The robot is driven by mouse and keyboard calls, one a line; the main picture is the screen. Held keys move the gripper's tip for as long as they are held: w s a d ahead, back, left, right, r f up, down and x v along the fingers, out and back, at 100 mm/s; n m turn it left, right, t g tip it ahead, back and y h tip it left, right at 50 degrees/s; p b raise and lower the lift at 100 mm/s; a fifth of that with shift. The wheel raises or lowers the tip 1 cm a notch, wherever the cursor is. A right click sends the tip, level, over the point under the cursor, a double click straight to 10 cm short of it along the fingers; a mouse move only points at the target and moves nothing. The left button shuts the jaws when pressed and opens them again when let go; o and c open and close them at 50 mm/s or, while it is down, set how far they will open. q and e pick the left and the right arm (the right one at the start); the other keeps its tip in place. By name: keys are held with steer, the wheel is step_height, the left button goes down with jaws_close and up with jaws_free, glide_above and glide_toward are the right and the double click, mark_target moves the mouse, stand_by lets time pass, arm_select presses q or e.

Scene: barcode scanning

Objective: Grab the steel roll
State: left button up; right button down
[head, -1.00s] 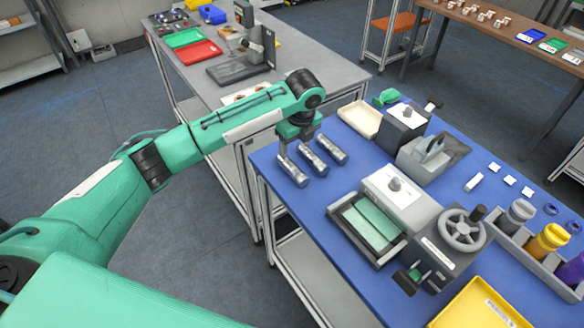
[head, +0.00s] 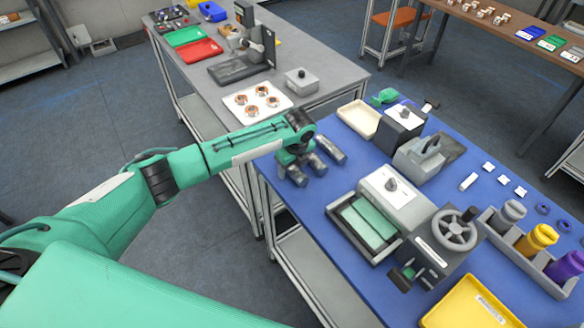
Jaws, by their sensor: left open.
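Three steel rolls lie side by side near the left edge of the blue table: one at the upper right (head: 331,149), a middle one (head: 318,166), and one at the lower left (head: 297,176). My left gripper (head: 301,167) is low over the middle and lower-left rolls, pointing down, with its jaws open. Its fingers and hand hide parts of these two rolls. I cannot tell whether the fingers touch a roll. The upper-right roll is mostly clear of the hand. My right gripper is not in view.
A cream tray (head: 359,119) and a grey machine (head: 404,124) stand behind the rolls. A grey press with a green bed (head: 369,221) stands to the right and front. A grey table (head: 222,90) with a white plate of copper-coloured rings is behind my arm.

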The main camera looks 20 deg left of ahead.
arm_select(q)
steer(key=c, duration=1.2)
steer(key=shift+c, duration=0.6)
steer(key=shift+r, duration=0.15)
